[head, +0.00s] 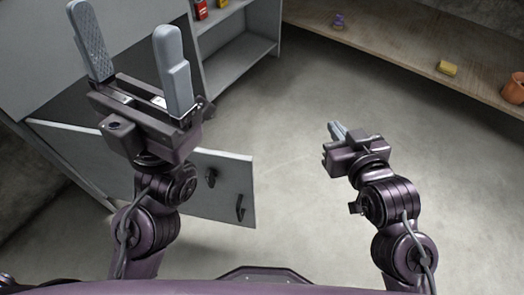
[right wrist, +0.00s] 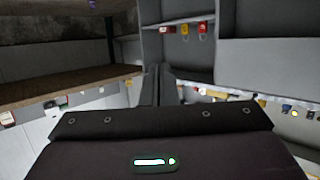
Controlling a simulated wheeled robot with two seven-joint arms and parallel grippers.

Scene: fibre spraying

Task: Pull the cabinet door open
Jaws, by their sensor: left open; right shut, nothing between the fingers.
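The grey cabinet (head: 120,25) stands at the left of the head view. Its door (head: 225,198) juts out from the cabinet front into the room, with a dark opening behind it. The door carries a dark handle (head: 239,207) and a small dark fitting beside it. My left gripper (head: 125,28) is open and empty, raised in front of the cabinet, and its arm hides part of the door. My right gripper (head: 334,129) is shut and empty, to the right of the door and apart from it. Its closed fingers (right wrist: 158,84) also show in the right wrist view.
An open shelf unit (head: 245,50) with red and yellow items adjoins the cabinet. A wooden shelf (head: 400,50) along the back right holds a purple item (head: 338,21), a yellow block (head: 447,68) and an orange pot (head: 513,90). The floor (head: 290,120) between is clear.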

